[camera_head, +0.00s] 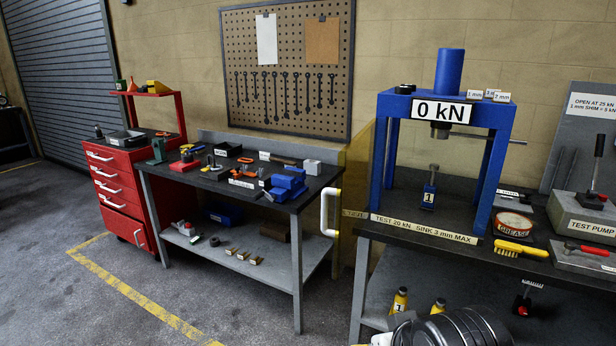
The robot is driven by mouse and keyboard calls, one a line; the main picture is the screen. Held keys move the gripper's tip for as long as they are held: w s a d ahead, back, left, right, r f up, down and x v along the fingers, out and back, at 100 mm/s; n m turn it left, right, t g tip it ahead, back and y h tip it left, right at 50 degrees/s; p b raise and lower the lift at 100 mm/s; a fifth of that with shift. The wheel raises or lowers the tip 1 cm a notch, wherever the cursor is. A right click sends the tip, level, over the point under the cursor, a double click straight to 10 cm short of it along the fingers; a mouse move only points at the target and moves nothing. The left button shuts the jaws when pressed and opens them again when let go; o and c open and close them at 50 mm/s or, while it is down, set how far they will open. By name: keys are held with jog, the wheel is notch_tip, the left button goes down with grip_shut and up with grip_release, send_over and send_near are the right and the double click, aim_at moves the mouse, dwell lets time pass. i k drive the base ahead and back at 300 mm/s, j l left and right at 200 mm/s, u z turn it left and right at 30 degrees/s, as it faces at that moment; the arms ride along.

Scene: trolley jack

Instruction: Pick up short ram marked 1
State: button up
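The short ram marked 1 (429,190) stands upright on the bed of the blue press, under its grey pressing head. It has a blue body with a white label reading 1 and a thin grey rod with a small head on top. A gap separates the rod from the pressing head. The blue press frame (378,160) carries a sign reading 0 kN. Part of my arm, a grey cylindrical link, shows at the bottom edge, below and in front of the bench. My gripper's fingers are not visible.
A grease tin (514,224), a yellow brush (520,248) and a test pump (584,215) lie right of the press. Yellow bottles (399,300) stand below the bench. The left workbench (310,203) holds several tools; a red cabinet (120,190) stands beyond. Floor at left is clear.

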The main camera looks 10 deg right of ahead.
aim_at(427, 203)
jog(key=i+j+z, duration=0.2)
jog(key=j+z, duration=0.25)
jog(key=j, duration=0.25)
jog(key=i+j+z, duration=0.1)
jog(key=j+z, duration=0.3)
jog(key=j, duration=0.3)
jog(key=j+z, duration=0.45)
jog(key=j, duration=0.25)
jog(key=i+l+z, duration=0.15)
jog(key=i, duration=0.2)
jog(key=i+z, duration=0.15)
jog(key=i, duration=0.2)
jog(key=i+l+u, duration=0.15)
jog(key=i+l, duration=0.15)
jog(key=i, duration=0.2)
jog(key=i+l+u, duration=0.15)
jog(key=i+l, duration=0.25)
jog(key=i, duration=0.15)
